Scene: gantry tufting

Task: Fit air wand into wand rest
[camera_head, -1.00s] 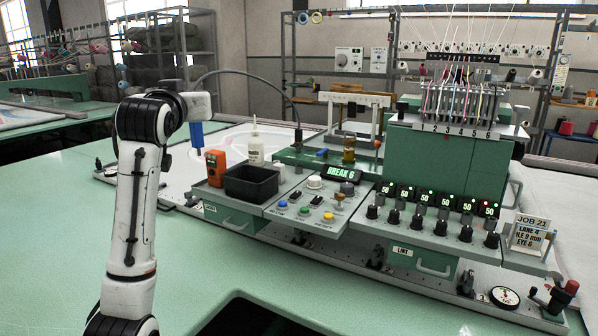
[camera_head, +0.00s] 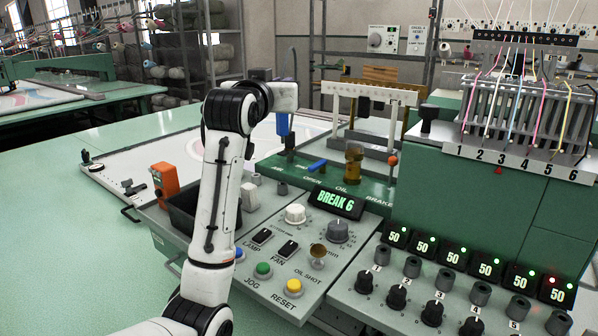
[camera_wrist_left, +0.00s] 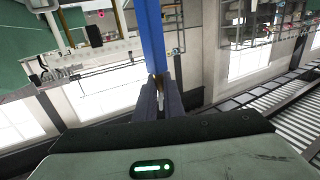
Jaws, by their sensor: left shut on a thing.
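The air wand (camera_head: 282,122) is a blue stick that hangs roughly upright from my left gripper in the head view. The left gripper (camera_wrist_left: 159,98) is shut on the wand, whose blue body (camera_wrist_left: 152,40) runs between the fingers in the wrist view. In the head view the gripper itself is mostly hidden by my white wrist. The wand's lower end shows in front of a dark upright post (camera_head: 290,143) on the green deck; I cannot tell whether they touch. I cannot clearly pick out the wand rest. My right gripper is not in view.
An orange box (camera_head: 165,180) and a black bin (camera_head: 187,213) stand left of my forearm. A blue lever (camera_head: 317,165), an amber oil cup (camera_head: 354,163) and a white gantry frame (camera_head: 372,92) are to the right. The panel with knobs (camera_head: 295,213) lies in front.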

